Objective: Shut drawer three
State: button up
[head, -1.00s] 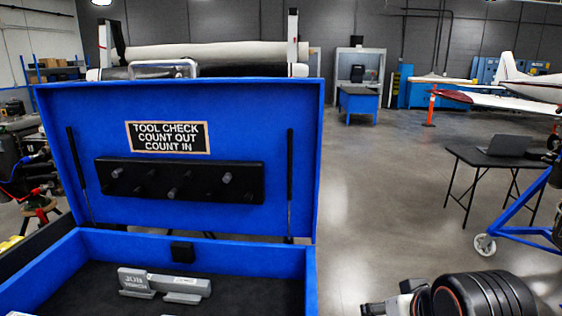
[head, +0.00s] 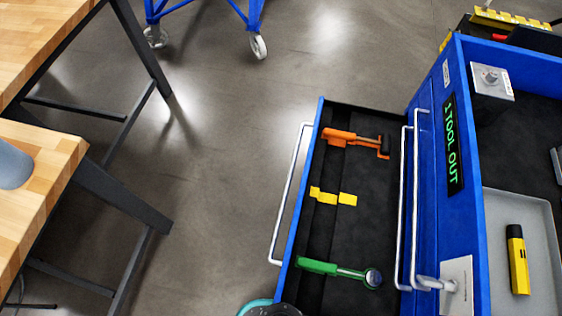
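A blue drawer (head: 313,150) stands pulled out from the side of the blue tool chest (head: 424,130). Its long silver handle (head: 289,195) is on its left front. Inside, on dark lining, lie an orange-handled tool (head: 338,136), yellow pieces (head: 347,199) and a green-handled ratchet (head: 318,266). Other silver handles (head: 402,210) run along the chest front, close to it. No drawer number is readable, so I cannot tell which drawer is three. My gripper is not in view.
The chest top holds a grey tray (head: 547,240) with a yellow-black tool (head: 517,260). A green "1 TOOL OUT" display (head: 453,142) is on its side. Wooden workbenches (head: 50,165) stand left. Open floor (head: 225,170) lies between. A teal-rimmed dark object (head: 262,308) is cut off below.

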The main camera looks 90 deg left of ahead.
aim_at(345, 216)
jog(key=u, duration=0.4)
jog(key=k+u, duration=0.1)
jog(key=u, duration=0.75)
jog(key=k+j+u, duration=0.1)
jog(key=u, duration=0.35)
jog(key=j+u, duration=0.1)
jog(key=u, duration=0.3)
jog(key=j+u, duration=0.1)
jog(key=u, duration=0.35)
jog(key=i+j+z, duration=0.4)
jog(key=j, duration=0.25)
jog(key=i+j+z, duration=0.2)
jog(key=i+j, duration=0.05)
jog(key=j, duration=0.1)
